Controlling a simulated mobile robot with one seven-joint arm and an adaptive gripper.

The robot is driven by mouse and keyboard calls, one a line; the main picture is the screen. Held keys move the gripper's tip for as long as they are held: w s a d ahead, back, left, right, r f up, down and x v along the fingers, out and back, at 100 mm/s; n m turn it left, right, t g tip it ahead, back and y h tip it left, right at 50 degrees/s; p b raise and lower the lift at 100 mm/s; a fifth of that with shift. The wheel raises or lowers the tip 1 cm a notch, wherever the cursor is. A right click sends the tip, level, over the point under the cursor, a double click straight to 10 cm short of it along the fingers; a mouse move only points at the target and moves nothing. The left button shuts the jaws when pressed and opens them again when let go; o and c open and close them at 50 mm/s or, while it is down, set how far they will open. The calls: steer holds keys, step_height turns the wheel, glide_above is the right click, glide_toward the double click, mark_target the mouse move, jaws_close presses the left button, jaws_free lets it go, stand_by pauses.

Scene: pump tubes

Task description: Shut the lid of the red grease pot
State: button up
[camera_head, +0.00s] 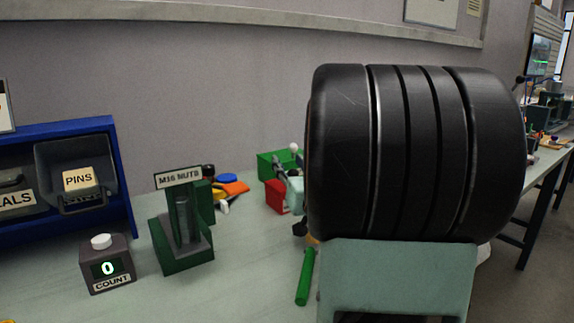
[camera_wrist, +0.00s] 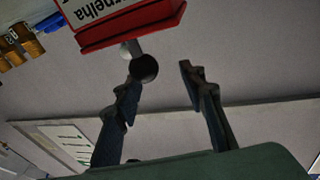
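The red pot (camera_head: 277,196) sits on the bench in the head view, partly hidden by my gripper and arm. In the wrist view a red part (camera_wrist: 135,24) with a white label ending in "rnelha" is at the top. A dark ball (camera_wrist: 143,68) on a short grey stem shows just below the red part. I cannot tell how far open the lid stands. My gripper (camera_wrist: 160,76) is open, its fingers apart. The ball lies close to the left fingertip in the picture, and contact cannot be told. In the head view my gripper is beside the red pot, mostly hidden.
A green box (camera_head: 272,162) stands behind the red pot. A green rod (camera_head: 305,277) lies in front. The M16 nuts stand (camera_head: 182,235), the counter (camera_head: 106,268) reading 0 and the blue rack (camera_head: 122,190) are left. My arm blocks the right.

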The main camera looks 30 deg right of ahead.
step_height(320, 180, up, 10)
stand_by(0.7)
